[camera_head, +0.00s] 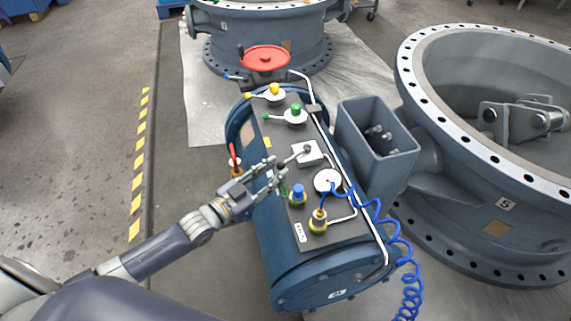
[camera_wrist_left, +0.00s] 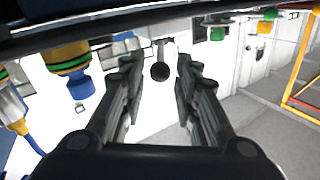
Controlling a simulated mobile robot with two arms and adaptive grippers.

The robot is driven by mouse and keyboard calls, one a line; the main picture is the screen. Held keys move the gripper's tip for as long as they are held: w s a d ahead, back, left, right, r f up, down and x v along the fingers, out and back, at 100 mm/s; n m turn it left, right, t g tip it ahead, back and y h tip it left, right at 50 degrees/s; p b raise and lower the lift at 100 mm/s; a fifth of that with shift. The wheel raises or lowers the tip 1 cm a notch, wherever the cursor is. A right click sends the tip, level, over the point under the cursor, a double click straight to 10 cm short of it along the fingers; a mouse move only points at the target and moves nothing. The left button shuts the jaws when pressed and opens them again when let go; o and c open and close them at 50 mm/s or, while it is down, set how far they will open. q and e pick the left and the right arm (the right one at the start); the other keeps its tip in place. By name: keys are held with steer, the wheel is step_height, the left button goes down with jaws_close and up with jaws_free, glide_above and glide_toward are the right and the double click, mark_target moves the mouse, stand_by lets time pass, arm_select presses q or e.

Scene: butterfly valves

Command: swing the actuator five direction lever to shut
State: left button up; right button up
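The blue actuator (camera_head: 290,270) lies beside the valve body marked 5 (camera_head: 440,215), with a grey control panel (camera_head: 320,235) along its top. The direction lever, with a dark ball knob (camera_head: 307,149), is at a white plate (camera_head: 314,158) mid-panel. My left gripper (camera_head: 277,169) is open and empty, just left of the knob. In the left wrist view the knob (camera_wrist_left: 160,71) shows in the gap between the open fingertips (camera_wrist_left: 155,72), apart from both. The lever's exact angle is hard to tell. My right gripper is not in view.
A blue-topped fitting (camera_head: 298,193), a round gauge (camera_head: 327,181) and a brass fitting (camera_head: 318,222) stand close below the fingers. Green (camera_head: 296,110) and yellow (camera_head: 274,90) knobs and a red handwheel (camera_head: 265,58) are further up. A coiled blue hose (camera_head: 405,265) hangs right.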

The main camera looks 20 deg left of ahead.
mark_target(285, 163)
arm_select(q)
steer(key=shift+b+x, duration=0.3)
steer(key=shift+x, duration=2.1)
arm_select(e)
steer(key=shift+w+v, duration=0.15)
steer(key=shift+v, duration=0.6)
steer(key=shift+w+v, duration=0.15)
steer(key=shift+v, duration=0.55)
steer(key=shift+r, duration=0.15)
arm_select(q)
jaws_close()
